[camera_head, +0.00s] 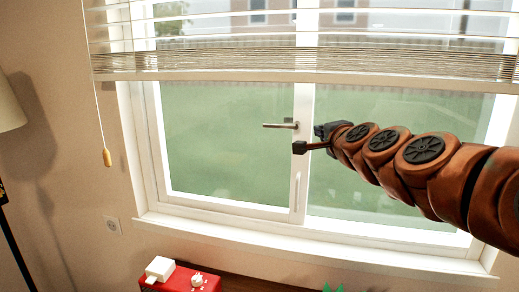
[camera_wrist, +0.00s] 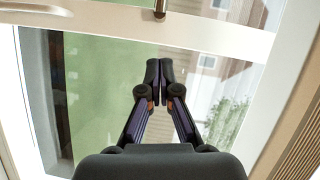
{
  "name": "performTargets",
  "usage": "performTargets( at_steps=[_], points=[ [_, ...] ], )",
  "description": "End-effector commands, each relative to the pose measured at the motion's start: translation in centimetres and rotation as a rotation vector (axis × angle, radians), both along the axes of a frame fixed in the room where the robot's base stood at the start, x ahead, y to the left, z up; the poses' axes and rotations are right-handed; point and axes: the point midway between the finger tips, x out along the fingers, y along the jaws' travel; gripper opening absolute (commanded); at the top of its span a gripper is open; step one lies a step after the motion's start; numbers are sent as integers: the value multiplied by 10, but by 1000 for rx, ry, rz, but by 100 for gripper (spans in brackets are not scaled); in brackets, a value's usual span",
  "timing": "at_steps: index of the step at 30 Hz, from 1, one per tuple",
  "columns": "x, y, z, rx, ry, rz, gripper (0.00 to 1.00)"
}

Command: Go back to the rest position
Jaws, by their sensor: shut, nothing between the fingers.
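My gripper (camera_wrist: 159,70) is shut and empty in the wrist view, its two dark fingertips pressed together in front of the window glass. In the head view my orange arm reaches in from the right, and my gripper (camera_head: 300,147) is in front of the middle of the window, near the window handle (camera_head: 278,125). The handle is a grey lever on the white centre frame, a little above and left of my gripper. In the wrist view part of a metal fitting (camera_wrist: 160,8) shows on the white frame beyond the fingertips.
A white slatted blind (camera_head: 300,64) hangs over the window's top, with a pull cord (camera_head: 107,157) at left. The window sill (camera_head: 300,245) runs below. A red box (camera_head: 182,280) with white items on it is at the lower left. A lamp shade (camera_head: 8,105) is at the left edge.

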Motion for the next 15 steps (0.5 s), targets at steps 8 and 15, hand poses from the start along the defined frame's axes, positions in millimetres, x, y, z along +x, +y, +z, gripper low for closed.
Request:
performTargets(
  at_steps=[8, 15],
  points=[
    [-88, 89, -111, -405, 284, 380, 0],
    [-194, 101, -215, -692, 575, 667, 0]
  ],
)
